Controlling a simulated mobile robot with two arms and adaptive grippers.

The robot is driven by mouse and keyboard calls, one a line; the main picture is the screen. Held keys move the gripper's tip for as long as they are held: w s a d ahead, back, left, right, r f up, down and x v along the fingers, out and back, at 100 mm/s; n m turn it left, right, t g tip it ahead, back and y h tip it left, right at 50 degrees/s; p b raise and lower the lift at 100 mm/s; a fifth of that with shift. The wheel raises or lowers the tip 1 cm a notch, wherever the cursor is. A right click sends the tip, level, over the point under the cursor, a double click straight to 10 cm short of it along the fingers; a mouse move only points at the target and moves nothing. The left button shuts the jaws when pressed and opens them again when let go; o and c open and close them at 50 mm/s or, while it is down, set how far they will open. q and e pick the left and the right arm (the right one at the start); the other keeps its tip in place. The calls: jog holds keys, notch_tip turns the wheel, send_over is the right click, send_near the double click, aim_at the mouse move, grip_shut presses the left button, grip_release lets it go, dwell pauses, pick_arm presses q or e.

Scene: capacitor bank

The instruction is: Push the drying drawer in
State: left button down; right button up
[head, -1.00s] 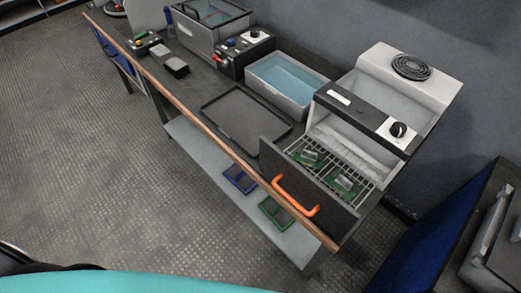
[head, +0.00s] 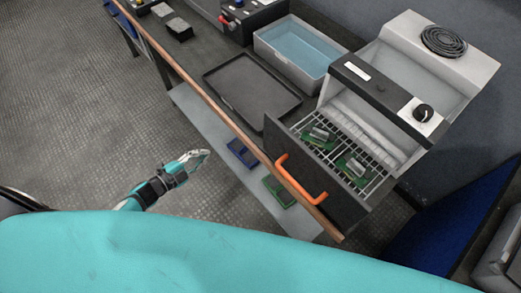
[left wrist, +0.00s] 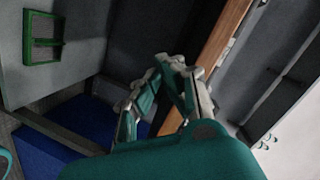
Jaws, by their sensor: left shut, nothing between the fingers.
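The drying drawer (head: 318,182) stands pulled out of the white drying unit (head: 386,95) in the head view. It has a dark front, an orange handle (head: 300,182) and a wire rack holding green circuit boards (head: 353,169). My left gripper (head: 204,154) is shut and empty, left of the drawer and apart from it, out in front of the bench edge. In the left wrist view its fingers (left wrist: 176,68) are together near the wooden bench edge (left wrist: 226,38). My right gripper is not in view.
The bench carries a black tray (head: 252,88) and a grey basin of blue liquid (head: 295,50). A lower shelf (head: 208,125) holds a blue frame (head: 241,153) and a green frame (head: 279,191). A blue panel (head: 455,215) stands at right. The floor at left is clear.

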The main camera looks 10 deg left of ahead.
aim_at(280, 150)
pick_arm(q)
jog(key=s+d+r+m+g+h+b, duration=0.1)
jog(key=s+d+r+m+g+h, duration=0.1)
jog(key=d+r+m+g+h, duration=0.3)
jog(key=s+d+r+m+g+h, duration=0.1)
jog(key=s+r+m+g+h, duration=0.1)
jog(key=r+m, duration=0.45)
jog(key=s+d+r+m+g+h+b, duration=0.1)
jog(key=s+d+r+m+g+h, duration=0.15)
jog(key=r+m+g, duration=0.35)
jog(key=shift+w+d+f+t+h+p, duration=0.15)
jog(key=shift+w+d+t+p, duration=0.5)
jog(key=shift+d, duration=1.3)
jog(key=shift+w+d+f+t+h+p, duration=0.15)
jog(key=shift+w+d+p, duration=0.25)
jog(key=shift+w+d, duration=1)
jog(key=shift+w+d+f+t+h+p, duration=0.15)
jog(key=shift+w+d+t+p, duration=0.25)
jog(key=shift+d, duration=2.05)
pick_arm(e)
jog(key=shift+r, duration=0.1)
pick_arm(q)
jog(key=shift+s, duration=0.15)
